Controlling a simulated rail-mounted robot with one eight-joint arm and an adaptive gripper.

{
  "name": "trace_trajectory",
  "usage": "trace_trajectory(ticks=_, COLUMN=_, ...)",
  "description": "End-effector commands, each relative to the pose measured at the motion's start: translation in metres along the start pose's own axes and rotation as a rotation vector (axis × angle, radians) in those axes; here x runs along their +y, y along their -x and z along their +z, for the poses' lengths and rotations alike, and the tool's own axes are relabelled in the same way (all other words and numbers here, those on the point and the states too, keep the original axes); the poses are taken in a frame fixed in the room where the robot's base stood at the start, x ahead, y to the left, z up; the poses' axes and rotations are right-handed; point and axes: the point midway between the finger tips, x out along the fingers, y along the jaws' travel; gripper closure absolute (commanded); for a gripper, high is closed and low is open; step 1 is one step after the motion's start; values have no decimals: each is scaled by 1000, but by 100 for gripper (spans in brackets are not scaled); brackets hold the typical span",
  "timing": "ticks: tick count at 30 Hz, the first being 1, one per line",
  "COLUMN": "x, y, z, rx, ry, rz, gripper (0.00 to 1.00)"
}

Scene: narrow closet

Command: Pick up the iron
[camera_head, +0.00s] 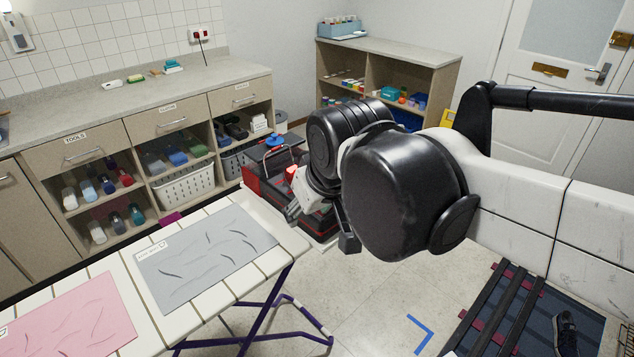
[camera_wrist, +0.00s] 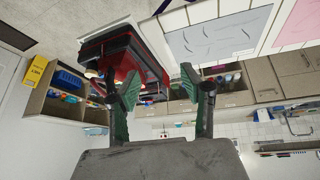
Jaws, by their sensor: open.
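I cannot make out an iron for certain in either view. The slatted board (camera_head: 207,297) with purple folding legs carries a grey cloth (camera_head: 205,255) and a pink cloth (camera_head: 70,318), both lying flat with no iron on them. My gripper (camera_head: 320,226) is in the air past the right end of the board, in front of a red and black case (camera_head: 254,183). In the wrist view my gripper (camera_wrist: 160,82) has its two green fingers spread apart with nothing held between them. The red case (camera_wrist: 143,58) shows beyond the fingers there.
A cabinet counter (camera_head: 120,100) with open shelves, bottles and a white basket (camera_head: 185,186) runs along the left wall. A low shelf unit (camera_head: 392,70) stands at the back. A black slatted rack (camera_head: 508,312) and dark shoe (camera_head: 567,335) lie at lower right. Bare floor (camera_head: 375,290) lies between.

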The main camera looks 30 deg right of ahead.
Motion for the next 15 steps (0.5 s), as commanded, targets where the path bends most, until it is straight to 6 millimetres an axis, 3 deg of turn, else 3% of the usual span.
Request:
trace_trajectory(ticks=3, x=13, y=6, z=-36, rx=-55, ry=31, rz=18, gripper=58)
trace_trajectory(ticks=15, x=60, y=-6, z=-134, rx=-241, ry=134, rz=60, gripper=58)
